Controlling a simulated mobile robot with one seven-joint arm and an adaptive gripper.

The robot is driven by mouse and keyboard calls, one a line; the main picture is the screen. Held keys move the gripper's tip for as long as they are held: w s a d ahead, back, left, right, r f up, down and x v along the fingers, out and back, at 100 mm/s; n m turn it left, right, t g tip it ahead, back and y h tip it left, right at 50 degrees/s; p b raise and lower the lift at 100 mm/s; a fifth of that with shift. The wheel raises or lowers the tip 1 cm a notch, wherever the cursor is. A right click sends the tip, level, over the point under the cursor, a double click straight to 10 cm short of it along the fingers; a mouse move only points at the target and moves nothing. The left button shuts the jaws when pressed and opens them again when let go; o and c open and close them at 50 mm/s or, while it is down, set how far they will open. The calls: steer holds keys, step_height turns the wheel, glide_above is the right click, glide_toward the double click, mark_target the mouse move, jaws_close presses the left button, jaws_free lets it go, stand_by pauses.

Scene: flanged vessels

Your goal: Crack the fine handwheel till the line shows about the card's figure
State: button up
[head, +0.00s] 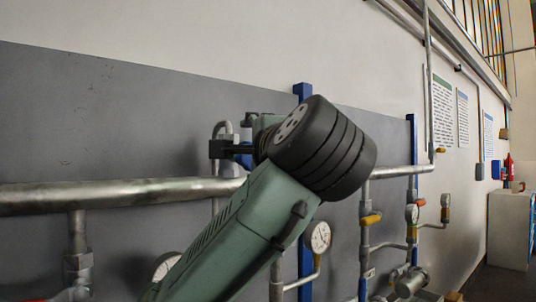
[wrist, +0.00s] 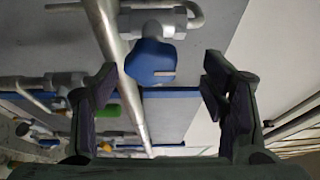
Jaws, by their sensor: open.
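A blue handwheel (wrist: 150,62) with a small pale mark sits on a metal valve body (wrist: 160,22) in the wrist view. My gripper (wrist: 160,84) is open, with one dark finger to the left of the wheel and one to the right. Neither finger appears to touch it. In the head view my arm hides most of the gripper; a bit of blue (head: 243,158) shows beside dark parts near the pipe. Dial gauges (head: 318,237) stand on the lines, too small to read. Which gauge belongs to this wheel and which sheet is the card cannot be told.
A thick horizontal pipe (head: 120,193) runs along the grey wall panel. Blue uprights (head: 304,95), a yellow-handled valve (head: 370,219) and smaller pipework stand to the right. Printed sheets (head: 443,110) hang on the far wall. In the wrist view a long pipe (wrist: 122,70) passes close beside the wheel.

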steer(key=v, duration=0.8)
steer(key=shift+d+f, duration=0.15)
steer(key=shift+f, duration=0.1)
steer(key=shift+s, duration=0.1)
